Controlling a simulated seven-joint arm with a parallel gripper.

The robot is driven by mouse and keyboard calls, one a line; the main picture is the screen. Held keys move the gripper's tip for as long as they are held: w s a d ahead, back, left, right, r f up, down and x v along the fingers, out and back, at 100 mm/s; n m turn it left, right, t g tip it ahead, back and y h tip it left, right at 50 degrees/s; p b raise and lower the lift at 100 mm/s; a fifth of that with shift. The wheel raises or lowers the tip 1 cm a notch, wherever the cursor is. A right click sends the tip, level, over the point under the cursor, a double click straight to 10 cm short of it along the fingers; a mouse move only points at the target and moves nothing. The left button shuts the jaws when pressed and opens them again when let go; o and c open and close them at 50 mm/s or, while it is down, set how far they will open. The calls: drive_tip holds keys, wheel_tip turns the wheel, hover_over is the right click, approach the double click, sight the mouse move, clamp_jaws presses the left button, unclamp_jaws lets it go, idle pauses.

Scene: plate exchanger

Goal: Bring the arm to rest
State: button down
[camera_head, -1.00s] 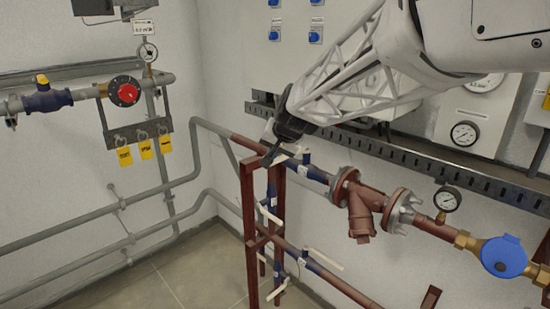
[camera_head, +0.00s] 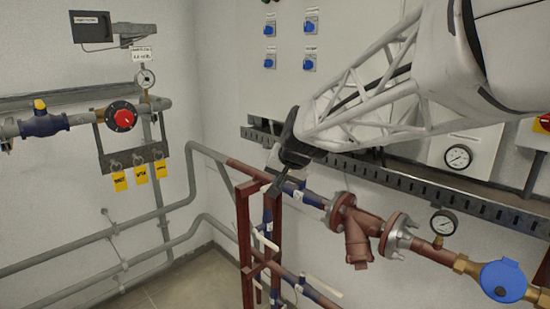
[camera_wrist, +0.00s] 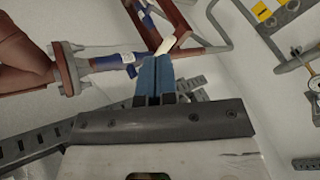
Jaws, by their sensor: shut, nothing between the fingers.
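My gripper (camera_head: 279,184) is at the end of my white lattice arm, in the middle of the head view, by the top of the brown pipe frame (camera_head: 245,228). In the wrist view my gripper (camera_wrist: 157,62) shows two blue fingers pressed together with nothing between them. Behind the fingertips is a blue valve (camera_wrist: 112,62) with a pale lever handle (camera_wrist: 165,45). The fingertips overlap this handle in the picture; I cannot tell whether they touch it.
A brown flanged strainer (camera_head: 358,228), a pressure gauge (camera_head: 444,222) and a blue-capped meter (camera_head: 503,281) sit along the pipe to the right. A slotted grey rail (camera_head: 460,185) runs along the wall. A red handwheel (camera_head: 123,119) and yellow tags (camera_head: 140,174) are at the left.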

drive_tip(key=s+d+f+g+h, duration=0.1)
drive_tip(key=s+d+f, duration=0.2)
drive_tip(key=s+d, duration=0.3)
drive_tip(key=s+d+f+n+g+h, duration=0.1)
drive_tip(key=s+d+f, duration=0.2)
drive_tip(key=s, duration=1.3)
drive_tip(key=s+d+f+g+h, duration=0.1)
drive_tip(key=s+d+f+h, duration=0.1)
drive_tip(key=s+d, duration=0.6)
drive_tip(key=s, duration=0.3)
drive_tip(key=shift+s+d+f, duration=0.25)
drive_tip(key=shift+d+f, duration=0.05)
drive_tip(key=shift+f, duration=0.1)
